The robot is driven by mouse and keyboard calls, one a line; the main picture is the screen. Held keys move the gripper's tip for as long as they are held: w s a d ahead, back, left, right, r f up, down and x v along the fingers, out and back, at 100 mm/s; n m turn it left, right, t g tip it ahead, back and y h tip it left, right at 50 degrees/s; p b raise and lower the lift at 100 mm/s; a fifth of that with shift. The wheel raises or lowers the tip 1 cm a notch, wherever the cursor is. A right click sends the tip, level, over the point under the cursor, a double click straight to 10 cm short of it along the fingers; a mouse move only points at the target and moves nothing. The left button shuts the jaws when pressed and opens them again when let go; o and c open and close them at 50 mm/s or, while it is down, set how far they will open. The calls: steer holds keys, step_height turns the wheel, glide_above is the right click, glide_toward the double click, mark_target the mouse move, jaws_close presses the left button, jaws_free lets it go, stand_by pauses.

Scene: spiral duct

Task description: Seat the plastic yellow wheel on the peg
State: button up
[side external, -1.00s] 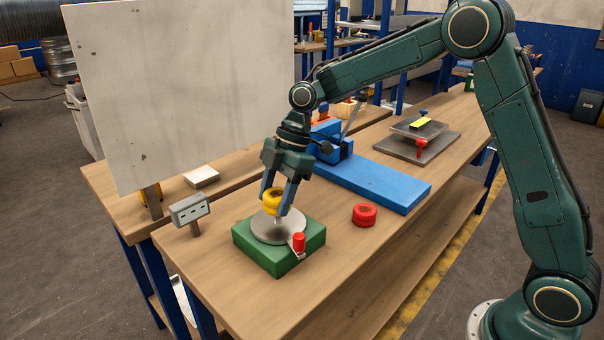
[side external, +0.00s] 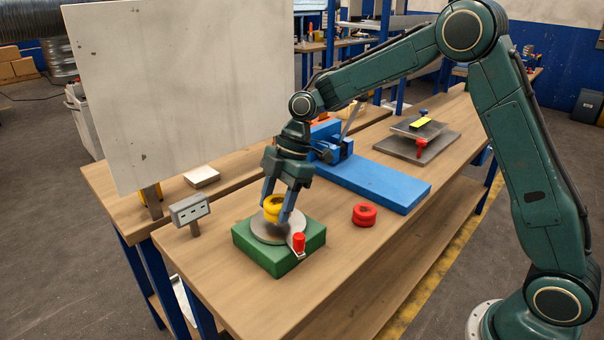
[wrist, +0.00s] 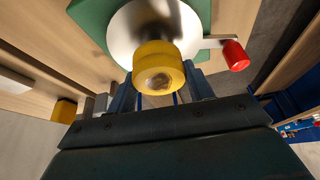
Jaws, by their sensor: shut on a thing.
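The yellow wheel (side external: 272,209) is between the fingers of my gripper (side external: 276,213), which is shut on it. It is upright over the middle of a grey metal disc (side external: 262,236) on a green square base (side external: 272,263). The wrist view shows the wheel (wrist: 157,62) between my gripper's fingers (wrist: 160,90), in front of the disc (wrist: 135,22). The peg cannot be made out now; the wheel and fingers cover the disc's centre. I cannot tell whether the wheel touches the disc.
A red-knobbed lever (side external: 299,243) sticks out at the disc's edge, close to my fingers. A red wheel (side external: 364,214) lies on the bench to the right. A blue fixture (side external: 375,182) is behind, and a small grey display (side external: 190,210) stands left. The front bench is clear.

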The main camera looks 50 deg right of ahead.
steer(key=shift+f, duration=0.9)
steer(key=o, duration=1.1)
steer(key=shift+o, duration=0.2)
steer(key=shift+r, duration=0.15)
steer(key=v, duration=1.3)
steer(key=shift+d+r, duration=0.2)
steer(key=shift+r, duration=0.05)
steer(key=shift+s, duration=0.1)
